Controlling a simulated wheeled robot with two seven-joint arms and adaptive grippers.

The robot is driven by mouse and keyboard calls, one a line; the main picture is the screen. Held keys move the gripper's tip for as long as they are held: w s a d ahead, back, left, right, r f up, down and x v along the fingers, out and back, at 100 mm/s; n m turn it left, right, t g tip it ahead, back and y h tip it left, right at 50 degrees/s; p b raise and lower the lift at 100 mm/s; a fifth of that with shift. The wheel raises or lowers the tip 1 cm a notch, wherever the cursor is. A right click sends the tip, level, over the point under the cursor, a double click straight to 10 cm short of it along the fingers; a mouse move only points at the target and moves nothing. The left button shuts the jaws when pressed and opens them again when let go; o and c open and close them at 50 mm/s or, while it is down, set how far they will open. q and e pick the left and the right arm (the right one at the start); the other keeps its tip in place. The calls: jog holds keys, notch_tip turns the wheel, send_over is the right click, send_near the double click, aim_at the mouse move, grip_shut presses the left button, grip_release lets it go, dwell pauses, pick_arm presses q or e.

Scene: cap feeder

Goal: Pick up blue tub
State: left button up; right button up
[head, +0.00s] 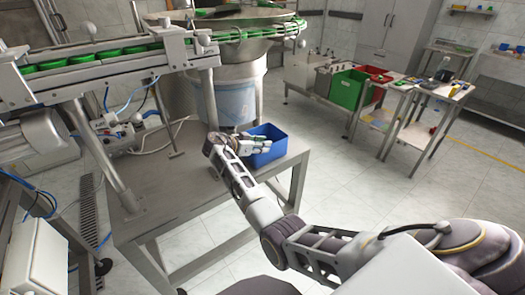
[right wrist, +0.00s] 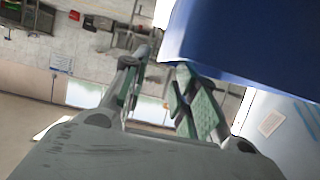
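In the right wrist view the tub (right wrist: 255,45) fills the upper right, very close. My right gripper (head: 260,143) is at the tub's left side, near its rim. In the right wrist view its two green-padded fingers (right wrist: 160,80) stand apart, with a gap between them. The tub hides the tip of the right-hand finger. I cannot tell whether either finger touches the tub. My left gripper is not in view.
A conveyor with green caps (head: 95,58) runs above the table to the feeder drum (head: 237,92). Green (head: 347,90) and red bins stand on a bench at the back right. The floor between is clear.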

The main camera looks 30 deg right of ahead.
aim_at(278, 149)
jog(key=shift+w+f+x, duration=0.15)
jog(key=shift+x, duration=1.15)
jog(key=shift+w+f+x, duration=0.1)
jog(key=shift+f+x, duration=0.1)
jog(key=shift+x, duration=1.1)
jog(key=shift+a, duration=0.2)
grip_shut()
